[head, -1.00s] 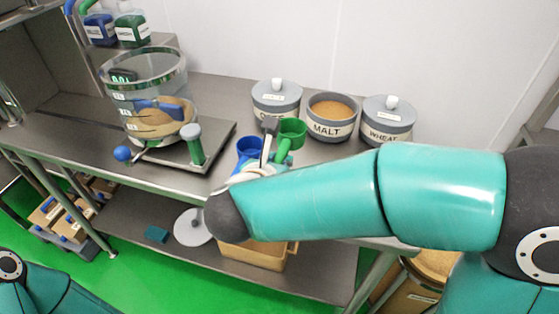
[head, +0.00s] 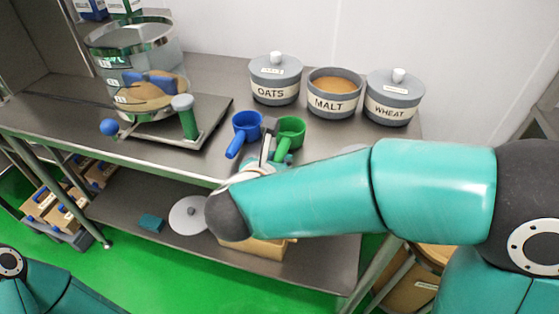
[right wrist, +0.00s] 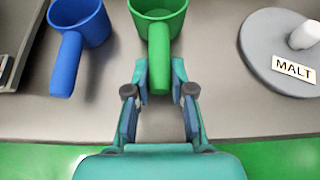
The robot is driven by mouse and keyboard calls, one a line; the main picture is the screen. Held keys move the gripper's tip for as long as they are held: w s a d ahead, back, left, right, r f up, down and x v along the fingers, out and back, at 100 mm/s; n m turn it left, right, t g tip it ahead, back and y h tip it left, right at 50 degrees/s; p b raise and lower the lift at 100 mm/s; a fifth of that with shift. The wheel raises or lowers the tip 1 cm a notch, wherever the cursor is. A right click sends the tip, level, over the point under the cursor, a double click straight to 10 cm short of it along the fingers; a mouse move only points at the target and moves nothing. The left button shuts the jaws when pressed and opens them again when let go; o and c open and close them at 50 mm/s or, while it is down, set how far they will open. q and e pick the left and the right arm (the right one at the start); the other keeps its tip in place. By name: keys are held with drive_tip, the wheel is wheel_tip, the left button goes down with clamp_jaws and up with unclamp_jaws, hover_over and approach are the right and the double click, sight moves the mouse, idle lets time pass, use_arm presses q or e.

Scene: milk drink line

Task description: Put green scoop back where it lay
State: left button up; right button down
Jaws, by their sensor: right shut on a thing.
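The green scoop (head: 291,130) is at the front part of the steel counter, right of the blue scoop (head: 246,124). In the right wrist view the green scoop (right wrist: 158,12) has its handle pointing toward me, between the fingers of my right gripper (right wrist: 160,82), which is shut on that handle. I cannot tell whether the scoop touches the counter. In the head view my right gripper (head: 266,150) is partly hidden by my own wrist. The blue scoop (right wrist: 78,25) stands just left in the wrist view. My left gripper is out of view.
OATS (head: 275,82), MALT (head: 333,95) and WHEAT (head: 394,100) tubs stand behind; the MALT tub is open. A grey MALT lid (right wrist: 270,50) lies right of the scoop. Counter around the scoops is clear.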

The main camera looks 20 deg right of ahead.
drive_tip(key=shift+c, duration=1.6)
unclamp_jaws()
drive_tip(key=shift+r, duration=0.2)
drive_tip(key=shift+r+p, duration=0.3)
drive_tip(key=shift+r, duration=0.15)
drive_tip(key=p+v, duration=0.1)
drive_tip(key=v, duration=0.9)
drive_tip(key=shift+p, duration=0.3)
